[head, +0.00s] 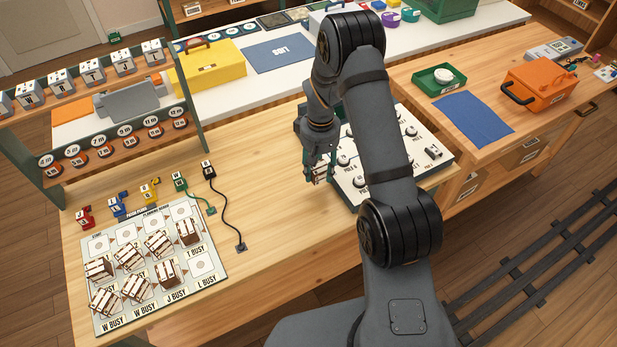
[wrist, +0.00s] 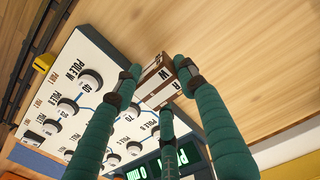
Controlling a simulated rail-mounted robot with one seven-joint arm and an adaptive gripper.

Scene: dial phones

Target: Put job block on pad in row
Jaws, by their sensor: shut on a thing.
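My gripper (head: 318,165) is over the wooden table, at the left edge of the white dial panel. Its green fingers (wrist: 157,85) are shut on a small wood-and-white job block (wrist: 155,78), marked with letters including W and R. The held block (head: 319,176) is partly hidden by the fingers in the head view. The planning board (head: 206,280) lies at the front left, far from my gripper.
The dial panel (head: 350,190) with knobs (wrist: 90,78) stands close beside the gripper. Small coloured phones (head: 117,205) and a black cord (head: 228,215) lie behind the board. A green-ended shelf (head: 190,110) rises at the back left.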

